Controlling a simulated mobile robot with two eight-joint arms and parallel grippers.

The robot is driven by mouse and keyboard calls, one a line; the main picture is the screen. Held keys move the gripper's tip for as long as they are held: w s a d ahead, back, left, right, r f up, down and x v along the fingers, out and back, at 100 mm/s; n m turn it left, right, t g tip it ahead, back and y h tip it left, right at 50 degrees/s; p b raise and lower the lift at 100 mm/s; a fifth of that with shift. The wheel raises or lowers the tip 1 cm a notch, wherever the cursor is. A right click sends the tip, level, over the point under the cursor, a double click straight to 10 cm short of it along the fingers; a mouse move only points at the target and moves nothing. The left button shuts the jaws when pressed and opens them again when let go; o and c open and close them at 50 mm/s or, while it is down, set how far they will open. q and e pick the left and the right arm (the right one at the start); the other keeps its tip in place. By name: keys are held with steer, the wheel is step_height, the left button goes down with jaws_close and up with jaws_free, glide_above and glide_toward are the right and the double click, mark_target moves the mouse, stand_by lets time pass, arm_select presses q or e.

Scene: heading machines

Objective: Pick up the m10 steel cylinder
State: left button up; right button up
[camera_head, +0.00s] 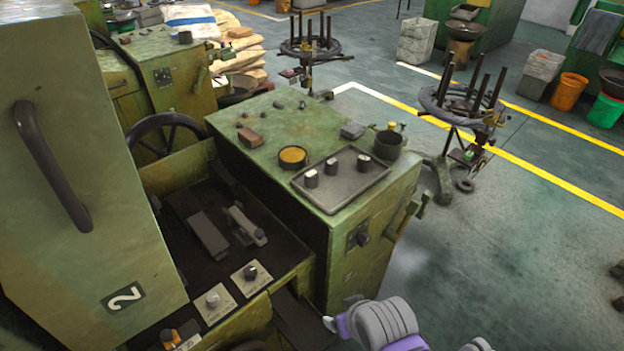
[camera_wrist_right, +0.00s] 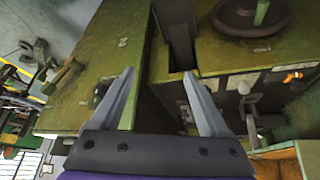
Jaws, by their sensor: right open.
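Three short steel cylinders stand upright on a grey tray (camera_head: 345,187) on top of the green machine in the head view: a left one (camera_head: 311,179), a middle one (camera_head: 332,166) and a right one (camera_head: 364,164). I cannot tell which is the m10. My right gripper (camera_head: 340,312) is low in front of the machine, below and apart from the tray. In the right wrist view its two fingers (camera_wrist_right: 158,76) are spread with nothing between them. No cylinder can be made out there. My left gripper is not in view.
On the machine top (camera_head: 262,140) are a round dish with yellow contents (camera_head: 292,157), a dark cup (camera_head: 388,144) and small blocks. A tall green cabinet (camera_head: 75,160) stands at left. Wire stands (camera_head: 465,105) are behind right. The floor at right (camera_head: 510,240) is mostly clear.

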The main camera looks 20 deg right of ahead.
mark_target(313, 177)
stand_by(0.3)
steer(key=shift+o, duration=0.4)
steer(key=w+d+r+t, duration=0.1)
steer(key=w+r+t, duration=0.1)
steer(key=w, duration=0.6)
steer(key=w+d+r+t, duration=0.1)
steer(key=w+r+t, duration=0.2)
steer(key=w, duration=0.6)
steer(key=w+d+r+t+h+b, duration=0.1)
steer(key=w+d+r+t, duration=0.1)
steer(key=w+r, duration=0.3)
steer(key=shift+w+r+m+t, duration=0.15)
steer(key=shift+w+m+t, duration=0.05)
steer(key=shift+w, duration=0.95)
steer(key=shift+w+r+m+t, duration=0.1)
steer(key=shift+w+m+t, duration=0.1)
steer(key=shift+w, duration=0.9)
steer(key=x, duration=0.5)
steer(key=shift+w+r, duration=0.1)
steer(key=shift+w, duration=0.1)
steer(key=shift+d+x, duration=0.2)
steer(key=shift+x, duration=1.2)
steer(key=shift+d+x, duration=0.2)
steer(key=shift+x, duration=1.2)
steer(key=shift+s, duration=0.1)
jaws_close()
